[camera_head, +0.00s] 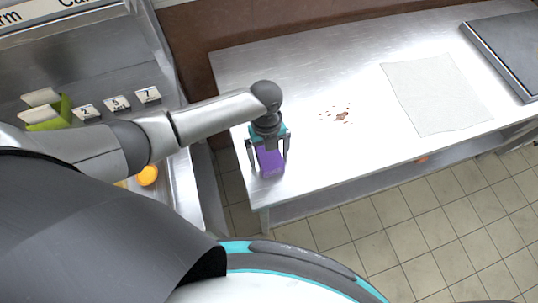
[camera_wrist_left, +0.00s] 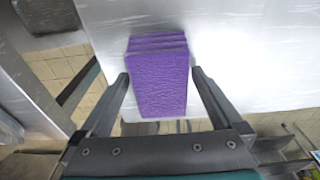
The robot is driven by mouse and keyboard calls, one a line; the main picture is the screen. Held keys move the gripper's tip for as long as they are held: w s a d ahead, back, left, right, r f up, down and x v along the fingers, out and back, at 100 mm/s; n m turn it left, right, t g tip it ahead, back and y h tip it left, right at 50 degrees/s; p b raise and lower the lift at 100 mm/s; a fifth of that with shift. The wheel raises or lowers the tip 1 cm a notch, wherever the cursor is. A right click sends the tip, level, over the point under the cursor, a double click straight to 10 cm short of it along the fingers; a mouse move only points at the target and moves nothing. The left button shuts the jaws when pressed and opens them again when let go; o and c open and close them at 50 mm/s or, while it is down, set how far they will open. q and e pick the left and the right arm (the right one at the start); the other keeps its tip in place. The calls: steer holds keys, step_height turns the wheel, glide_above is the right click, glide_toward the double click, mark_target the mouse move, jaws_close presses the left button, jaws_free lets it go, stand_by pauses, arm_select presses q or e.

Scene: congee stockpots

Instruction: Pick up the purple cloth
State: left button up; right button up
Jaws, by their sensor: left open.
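The purple cloth (camera_head: 270,162) lies folded in a small stack near the left front corner of the steel table. In the left wrist view the cloth (camera_wrist_left: 160,80) shows its layered fold at the far end and sits between the finger tips. My left gripper (camera_head: 268,160) is open over the cloth, one finger on either side. In the left wrist view gaps show between the cloth and both fingers (camera_wrist_left: 158,76). My right gripper is not in view.
The steel table (camera_head: 320,70) carries a patch of brown crumbs (camera_head: 341,115), a pale flat sheet (camera_head: 435,95) and a dark slab (camera_head: 510,50) at the right. Numbered cards (camera_head: 117,103) and a green holder (camera_head: 47,112) stand on the left counter.

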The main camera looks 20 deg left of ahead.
mark_target(269, 153)
arm_select(q)
steer(key=shift+f, duration=0.1)
steer(key=shift+c, duration=0.2)
steer(key=c, duration=1.2)
steer(key=shift+c, duration=0.2)
step_height(269, 153, up, 20)
steer(key=p, duration=0.3)
steer(key=shift+p, duration=0.3)
